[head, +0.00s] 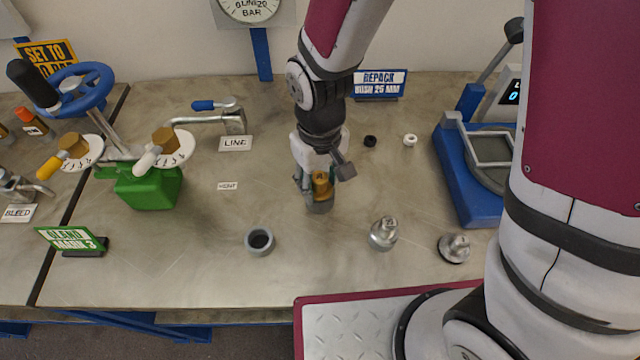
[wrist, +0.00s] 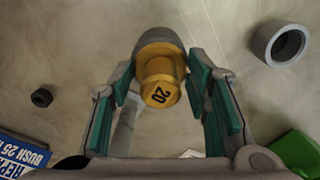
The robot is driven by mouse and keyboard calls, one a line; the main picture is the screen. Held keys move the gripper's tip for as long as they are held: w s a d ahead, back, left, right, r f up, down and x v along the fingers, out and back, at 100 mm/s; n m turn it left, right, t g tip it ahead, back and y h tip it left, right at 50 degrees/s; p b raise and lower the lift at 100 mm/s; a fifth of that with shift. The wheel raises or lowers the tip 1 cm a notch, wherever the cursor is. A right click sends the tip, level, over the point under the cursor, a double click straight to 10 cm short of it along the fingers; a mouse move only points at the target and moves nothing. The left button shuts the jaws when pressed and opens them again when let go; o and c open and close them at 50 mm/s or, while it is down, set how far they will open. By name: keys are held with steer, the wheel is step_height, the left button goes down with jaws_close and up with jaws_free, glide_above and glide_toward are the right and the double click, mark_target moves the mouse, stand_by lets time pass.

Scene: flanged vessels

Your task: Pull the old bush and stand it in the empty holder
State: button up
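A brass bush (head: 321,184) with a dark 20 on its top stands in a grey round holder (head: 319,207) at the middle of the bench. In the wrist view the brass bush (wrist: 160,88) rises from the grey holder (wrist: 158,38), between my fingers. My gripper (wrist: 160,80) is open, with a green pad on either side of the bush and narrow gaps beside it. In the head view my gripper (head: 318,180) points down over the bush and partly hides it. An empty grey holder (head: 259,241) stands to the left and nearer; it also shows in the wrist view (wrist: 280,43).
Two silver flanged parts, one (head: 384,233) marked on top and another (head: 455,248), stand to the right. A black nut (head: 370,141) and a white ring (head: 410,140) lie behind. A green valve body (head: 148,187) stands left, a blue device (head: 465,190) right. Bench between the holders is clear.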

mark_target(319, 176)
jaws_close()
steer(key=shift+r+p, duration=1.2)
steer(key=shift+r, duration=0.45)
steer(key=shift+r+p, duration=1.3)
steer(key=shift+r, duration=0.75)
